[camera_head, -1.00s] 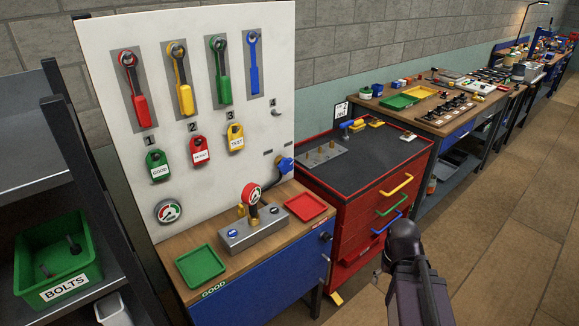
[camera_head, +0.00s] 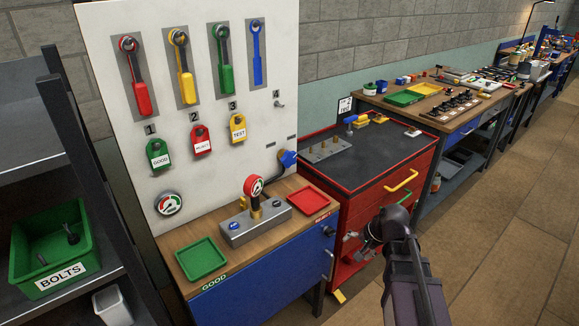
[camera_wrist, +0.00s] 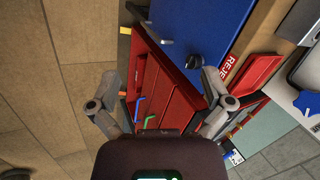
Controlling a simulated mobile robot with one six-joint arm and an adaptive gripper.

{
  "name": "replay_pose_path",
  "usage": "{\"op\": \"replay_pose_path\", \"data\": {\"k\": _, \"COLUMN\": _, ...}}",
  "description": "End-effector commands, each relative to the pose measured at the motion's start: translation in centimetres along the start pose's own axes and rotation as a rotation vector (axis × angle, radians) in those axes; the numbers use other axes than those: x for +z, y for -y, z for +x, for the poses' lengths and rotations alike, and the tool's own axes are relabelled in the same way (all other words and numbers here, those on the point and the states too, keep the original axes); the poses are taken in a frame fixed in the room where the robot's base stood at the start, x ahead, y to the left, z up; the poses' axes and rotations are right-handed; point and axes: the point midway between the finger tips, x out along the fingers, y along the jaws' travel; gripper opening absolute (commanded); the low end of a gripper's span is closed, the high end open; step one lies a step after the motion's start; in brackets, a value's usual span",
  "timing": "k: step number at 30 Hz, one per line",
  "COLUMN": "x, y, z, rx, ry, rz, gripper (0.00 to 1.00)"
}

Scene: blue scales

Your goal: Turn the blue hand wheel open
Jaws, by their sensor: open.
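A small blue part (camera_head: 288,158), which looks like the blue hand wheel, sits at the lower right edge of the white board at the end of a dark curved pipe. It is too small to read its turn. A blue shape at the right edge of the wrist view (camera_wrist: 307,103) may be the same part. My gripper (camera_head: 370,234) is in front of the red drawer cabinet, lower than the blue part, to its right and well apart from it. In the wrist view my gripper (camera_wrist: 160,90) has its fingers spread wide with nothing between them.
The wooden bench holds a green tray (camera_head: 202,259), a gauge block (camera_head: 250,229) and a red tray (camera_head: 309,199). A black knob (camera_head: 329,231) sticks out from the blue bench front. The red cabinet (camera_head: 350,210) has protruding handles. Open floor lies at right.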

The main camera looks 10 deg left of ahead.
Motion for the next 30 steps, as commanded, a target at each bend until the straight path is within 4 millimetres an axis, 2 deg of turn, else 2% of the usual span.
{"op": "replay_pose_path", "data": {"k": 1, "x": -1.1, "y": 1.7, "z": 1.5, "rx": -0.07, "ry": -0.001, "rz": 0.071, "gripper": 1.0}}
{"op": "replay_pose_path", "data": {"k": 6, "x": -3.5, "y": 7.5, "z": 3.4, "rx": -0.308, "ry": 0.029, "rz": 0.349, "gripper": 1.0}}
{"op": "replay_pose_path", "data": {"k": 12, "x": -6.5, "y": 13.7, "z": 4.6, "rx": -0.57, "ry": 0.139, "rz": 0.7, "gripper": 1.0}}
{"op": "replay_pose_path", "data": {"k": 18, "x": -9.8, "y": 19.0, "z": 5.0, "rx": -0.8, "ry": 0.326, "rz": 1.07, "gripper": 1.0}}
{"op": "replay_pose_path", "data": {"k": 24, "x": -13.0, "y": 22.8, "z": 5.0, "rx": -0.968, "ry": 0.562, "rz": 1.411, "gripper": 1.0}}
{"op": "replay_pose_path", "data": {"k": 30, "x": -14.9, "y": 24.5, "z": 4.8, "rx": -1.044, "ry": 0.726, "rz": 1.611, "gripper": 1.0}}
